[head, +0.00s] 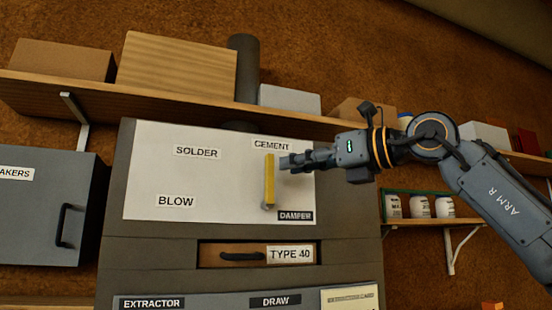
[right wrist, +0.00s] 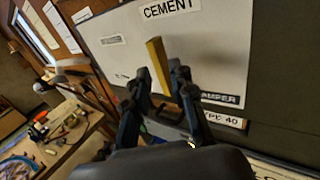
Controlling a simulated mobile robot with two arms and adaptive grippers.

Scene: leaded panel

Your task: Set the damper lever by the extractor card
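The damper lever (head: 269,181) is a yellow bar on a white plate (head: 225,205) marked SOLDER, CEMENT, BLOW and DAMPER. It stands about upright, its top end just below the CEMENT label (head: 271,144). My right gripper (head: 287,163) is at the lever's right side in the head view. In the right wrist view its fingers (right wrist: 158,82) are apart, with the yellow lever (right wrist: 158,62) showing between and beyond them; I see no clear contact. The extractor card (head: 349,298) is a pale sheet at the bottom edge, partly cut off, its text too small to read. My left gripper is out of view.
A drawer (head: 225,255) labelled TYPE 40 sits below the plate, above a panel marked EXTRACTOR and DRAW. A shelf (head: 190,103) with boxes runs above. A grey cabinet (head: 30,215) is at left. White jars (head: 420,207) stand on a small shelf at right.

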